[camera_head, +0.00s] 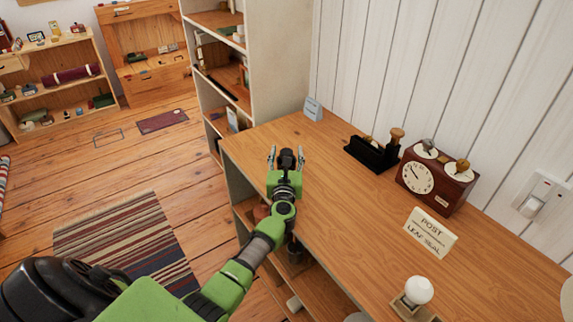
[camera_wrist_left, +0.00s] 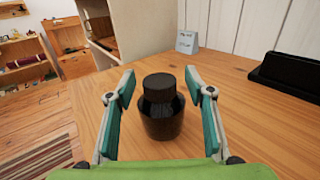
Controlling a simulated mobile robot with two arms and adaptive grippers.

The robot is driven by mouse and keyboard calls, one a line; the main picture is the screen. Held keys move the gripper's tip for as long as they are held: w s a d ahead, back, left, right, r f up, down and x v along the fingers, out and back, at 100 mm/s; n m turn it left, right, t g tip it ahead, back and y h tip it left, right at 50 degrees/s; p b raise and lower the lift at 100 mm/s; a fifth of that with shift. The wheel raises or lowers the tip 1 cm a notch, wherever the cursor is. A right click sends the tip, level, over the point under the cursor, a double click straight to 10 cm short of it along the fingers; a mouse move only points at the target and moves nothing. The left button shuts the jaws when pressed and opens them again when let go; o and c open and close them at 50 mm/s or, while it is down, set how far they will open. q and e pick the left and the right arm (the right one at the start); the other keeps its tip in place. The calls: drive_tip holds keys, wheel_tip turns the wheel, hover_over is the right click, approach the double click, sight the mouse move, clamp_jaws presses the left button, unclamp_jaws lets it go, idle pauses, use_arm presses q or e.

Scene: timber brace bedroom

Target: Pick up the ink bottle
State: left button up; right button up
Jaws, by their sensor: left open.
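The ink bottle (camera_wrist_left: 161,112) is a small dark, glossy bottle with a black cap. In the left wrist view it stands upright on the wooden desk top (camera_wrist_left: 230,135), between the two fingers of my left gripper (camera_wrist_left: 161,95). The fingers are open, with a visible gap on each side of the bottle. In the head view the black bottle (camera_head: 287,159) shows between the fingertips of my left gripper (camera_head: 286,157), near the desk's left edge; its lower part is hidden by the gripper. My right gripper is not in view.
A shelf (camera_head: 280,60) stands behind.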

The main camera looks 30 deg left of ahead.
use_arm(q)
drive_tip(key=c, duration=1.4)
drive_tip(key=shift+o, duration=0.2)
drive_tip(key=shift+r, duration=0.1)
